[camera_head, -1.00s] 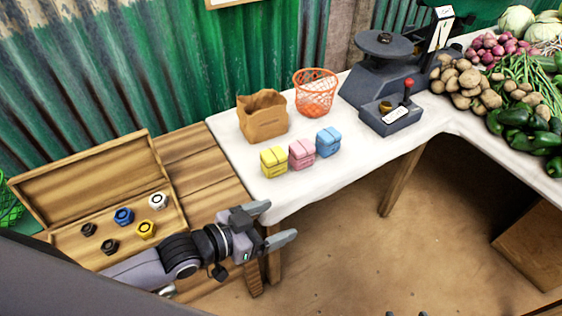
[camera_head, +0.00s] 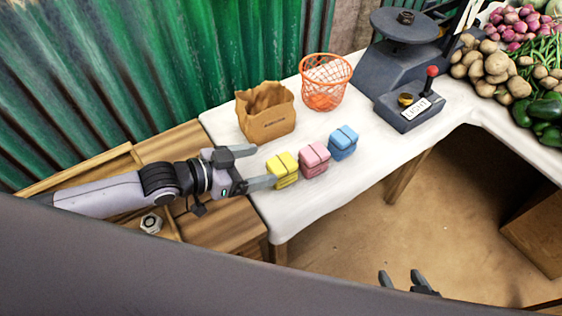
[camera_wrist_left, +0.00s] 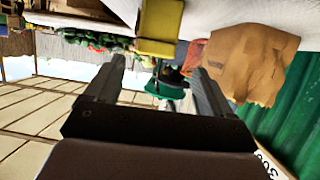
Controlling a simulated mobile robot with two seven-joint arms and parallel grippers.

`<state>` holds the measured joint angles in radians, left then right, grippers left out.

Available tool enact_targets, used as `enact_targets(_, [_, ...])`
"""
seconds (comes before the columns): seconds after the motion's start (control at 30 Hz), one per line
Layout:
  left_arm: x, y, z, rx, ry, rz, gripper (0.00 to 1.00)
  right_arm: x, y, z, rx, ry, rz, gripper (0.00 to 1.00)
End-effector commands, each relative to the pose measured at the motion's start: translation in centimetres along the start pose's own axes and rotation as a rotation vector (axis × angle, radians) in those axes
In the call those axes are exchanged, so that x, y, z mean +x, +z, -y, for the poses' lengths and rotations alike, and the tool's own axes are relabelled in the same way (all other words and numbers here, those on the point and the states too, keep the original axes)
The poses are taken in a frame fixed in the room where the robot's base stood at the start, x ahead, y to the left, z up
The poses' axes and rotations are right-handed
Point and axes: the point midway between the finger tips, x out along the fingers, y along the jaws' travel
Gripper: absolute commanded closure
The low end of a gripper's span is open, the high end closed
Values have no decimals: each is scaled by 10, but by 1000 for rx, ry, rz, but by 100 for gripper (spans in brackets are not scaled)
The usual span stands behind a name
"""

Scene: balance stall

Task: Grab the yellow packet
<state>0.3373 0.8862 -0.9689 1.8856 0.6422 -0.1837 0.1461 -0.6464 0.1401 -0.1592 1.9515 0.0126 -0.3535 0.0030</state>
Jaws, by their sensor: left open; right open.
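The yellow packet (camera_head: 284,169) stands on the white-topped table at the left end of a row with a pink packet (camera_head: 314,159) and a blue packet (camera_head: 343,142). My left gripper (camera_head: 252,166) is open and empty, just left of the yellow packet, its fingers pointing toward it. In the left wrist view the yellow packet (camera_wrist_left: 160,25) shows ahead, beyond the open fingertips and toward the top. My right gripper (camera_head: 405,281) shows only its fingertips at the bottom edge, apart and empty, far from the packets.
A brown paper bag (camera_head: 266,112) stands behind the packets, close to my left gripper. An orange wire basket (camera_head: 325,84) and a dark scale (camera_head: 405,60) stand further right. The white tabletop (camera_head: 375,165) is bare right of the packets.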

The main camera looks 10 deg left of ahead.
Motion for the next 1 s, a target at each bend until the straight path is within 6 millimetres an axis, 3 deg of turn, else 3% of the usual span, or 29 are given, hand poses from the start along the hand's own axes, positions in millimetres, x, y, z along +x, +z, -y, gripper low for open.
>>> enact_targets(0.5, [56, 2, -6, 1, 0, -3, 17, -1, 4, 0, 1, 0, 10, 36])
enact_targets(0.87, [63, 2, -6, 2, 0, -1, 17, -1, 3, 0, 1, 0, 8, 36])
enact_targets(1.0, [63, 2, -6, 2, 0, -1, 63, -1, 3, 0, 1, 0, 7, 36])
